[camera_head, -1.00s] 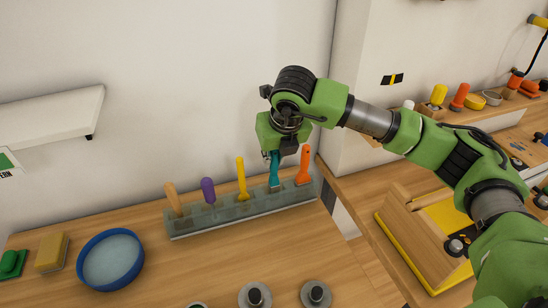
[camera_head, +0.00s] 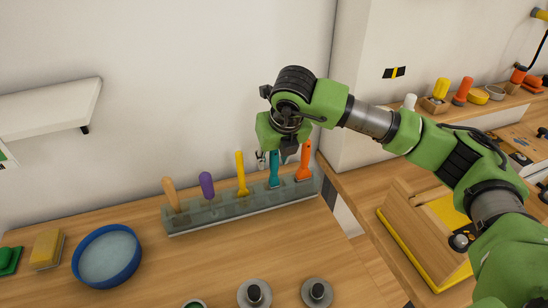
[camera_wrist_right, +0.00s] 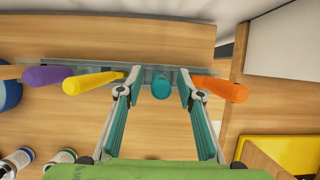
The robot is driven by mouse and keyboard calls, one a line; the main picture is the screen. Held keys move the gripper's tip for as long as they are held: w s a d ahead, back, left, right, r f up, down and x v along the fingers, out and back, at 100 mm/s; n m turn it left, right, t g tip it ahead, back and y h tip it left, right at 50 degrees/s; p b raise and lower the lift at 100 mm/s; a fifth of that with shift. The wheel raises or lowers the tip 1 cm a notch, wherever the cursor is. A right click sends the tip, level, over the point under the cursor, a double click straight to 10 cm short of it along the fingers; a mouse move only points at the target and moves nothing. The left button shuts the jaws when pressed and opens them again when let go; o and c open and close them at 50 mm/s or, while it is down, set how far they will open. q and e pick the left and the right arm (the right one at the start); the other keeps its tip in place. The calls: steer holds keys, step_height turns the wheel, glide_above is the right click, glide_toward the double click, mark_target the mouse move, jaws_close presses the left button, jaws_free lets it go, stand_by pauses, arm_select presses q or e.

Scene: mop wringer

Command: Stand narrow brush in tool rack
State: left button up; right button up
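The teal-handled tool (camera_head: 274,169), which I take to be the narrow brush, stands upright in a slot of the clear tool rack (camera_head: 240,207). My right gripper (camera_head: 275,157) is just above and around its handle. In the right wrist view the two fingers of the gripper (camera_wrist_right: 159,78) are spread apart, with the teal handle (camera_wrist_right: 162,87) between them and a gap on each side. The tool's lower end is hard to see through the rack. My left gripper is not in view.
The rack also holds an orange tool (camera_head: 304,163), a yellow tool (camera_head: 241,175), a purple tool (camera_head: 206,185) and a wooden-handled tool (camera_head: 171,192). The orange and yellow handles are close beside my right fingers. A blue bowl (camera_head: 107,284) and a sponge (camera_head: 47,248) lie left.

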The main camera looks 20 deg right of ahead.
steer(key=shift+s+r, duration=0.1)
steer(key=shift+r, duration=0.15)
steer(key=v, duration=1.1)
steer(key=shift+s+r, duration=0.15)
steer(key=shift+r, duration=0.1)
